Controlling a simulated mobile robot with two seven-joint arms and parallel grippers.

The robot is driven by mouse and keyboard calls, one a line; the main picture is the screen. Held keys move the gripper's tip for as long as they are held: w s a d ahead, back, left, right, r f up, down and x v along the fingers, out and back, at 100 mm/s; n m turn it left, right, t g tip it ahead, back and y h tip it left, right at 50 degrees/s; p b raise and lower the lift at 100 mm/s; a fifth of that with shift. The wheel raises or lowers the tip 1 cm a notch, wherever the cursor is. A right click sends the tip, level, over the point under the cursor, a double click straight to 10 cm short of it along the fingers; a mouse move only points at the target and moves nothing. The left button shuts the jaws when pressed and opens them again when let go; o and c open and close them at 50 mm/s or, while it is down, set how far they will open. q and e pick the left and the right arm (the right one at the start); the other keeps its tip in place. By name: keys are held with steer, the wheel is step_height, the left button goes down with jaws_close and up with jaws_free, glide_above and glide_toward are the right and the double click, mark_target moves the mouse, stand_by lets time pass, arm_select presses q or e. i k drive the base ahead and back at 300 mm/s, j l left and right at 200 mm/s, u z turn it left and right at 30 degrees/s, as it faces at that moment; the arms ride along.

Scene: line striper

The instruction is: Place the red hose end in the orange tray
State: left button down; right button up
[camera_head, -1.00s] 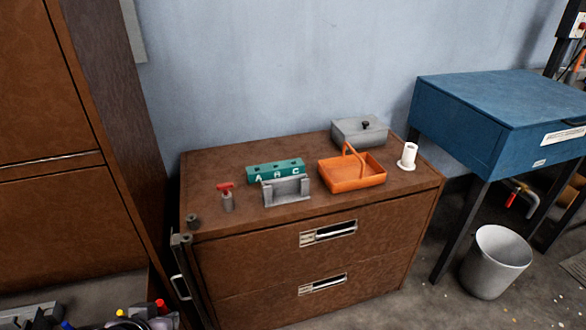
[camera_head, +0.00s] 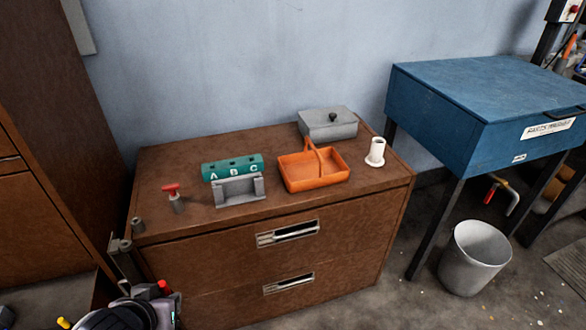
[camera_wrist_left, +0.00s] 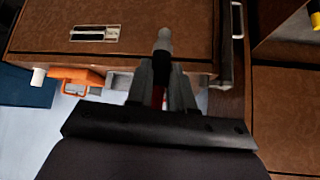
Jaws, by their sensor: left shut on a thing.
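In the left wrist view my left gripper (camera_wrist_left: 163,68) is shut on the red hose end (camera_wrist_left: 163,40). Its grey cylindrical tip sticks out past the fingers and a little red shows between them. In the head view my left arm is at the bottom left edge, with a bit of red (camera_head: 164,288) at it; I cannot tell whether this is the hose end. The orange tray (camera_head: 314,182), with an upright handle, stands on the brown cabinet, apart from the gripper. It also shows in the left wrist view (camera_wrist_left: 78,76). My right gripper is not in view.
A blue bench (camera_head: 470,95) and grey bin (camera_head: 475,258) stand right.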

mark_target(326, 170)
steer(key=i+l, duration=0.1)
steer(key=l, duration=0.25)
steer(key=i+l, duration=0.15)
steer(key=l, duration=0.15)
steer(key=i+l, duration=0.1)
steer(key=l, duration=0.25)
steer(key=i+l, duration=0.1)
steer(key=l, duration=0.25)
